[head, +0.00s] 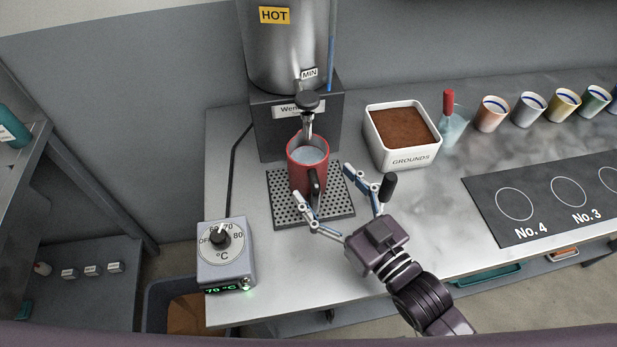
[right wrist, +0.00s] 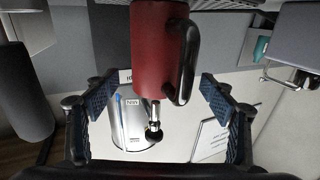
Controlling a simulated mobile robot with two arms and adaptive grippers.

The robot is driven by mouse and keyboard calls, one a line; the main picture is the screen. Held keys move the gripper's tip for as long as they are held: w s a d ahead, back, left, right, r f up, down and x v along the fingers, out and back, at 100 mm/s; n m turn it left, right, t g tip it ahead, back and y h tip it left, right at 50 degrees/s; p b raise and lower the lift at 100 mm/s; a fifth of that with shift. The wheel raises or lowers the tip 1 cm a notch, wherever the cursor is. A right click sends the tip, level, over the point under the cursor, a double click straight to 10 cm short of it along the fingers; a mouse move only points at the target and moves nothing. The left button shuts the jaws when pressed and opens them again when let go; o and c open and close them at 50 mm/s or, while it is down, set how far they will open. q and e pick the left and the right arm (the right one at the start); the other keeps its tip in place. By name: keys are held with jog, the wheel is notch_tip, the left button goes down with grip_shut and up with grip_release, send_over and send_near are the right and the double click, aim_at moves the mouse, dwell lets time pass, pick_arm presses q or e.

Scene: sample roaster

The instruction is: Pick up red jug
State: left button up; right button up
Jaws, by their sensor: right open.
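The red jug (head: 301,176) stands upright on the perforated drip tray (head: 339,207), under the tap of the steel boiler. It holds a pale liquid, and its black handle (head: 315,186) faces toward me. My right gripper (head: 323,182) is open and empty in front of the jug, with its fingers spread toward the handle side. In the right wrist view the jug (right wrist: 157,50) shows between and beyond the open fingers (right wrist: 158,95), with the handle to the right. I cannot tell that any finger touches it. My left gripper is not in view.
The boiler (head: 288,50) with its tap (head: 308,103) stands close behind the jug. A black-handled item (head: 388,188) is beside my right gripper. A temperature control (head: 226,255) sits front left.

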aim_at(319, 166)
jog(key=x, duration=0.3)
jog(key=r+p+x, duration=0.1)
jog(key=x, duration=0.1)
jog(key=shift+w+d, duration=0.15)
jog(key=shift+w+a+f, duration=0.15)
jog(key=shift+w+a, duration=0.1)
jog(key=shift+w, duration=0.05)
jog(key=shift+c, duration=0.2)
jog(key=c, duration=1.7)
jog(key=shift+c, duration=1.3)
jog(key=shift+r, duration=0.35)
jog(key=shift+r, duration=0.55)
jog(key=b+v, duration=0.2)
jog(key=v, duration=1.5)
jog(key=shift+s+d+b, duration=0.25)
jog(key=shift+s+b, duration=0.05)
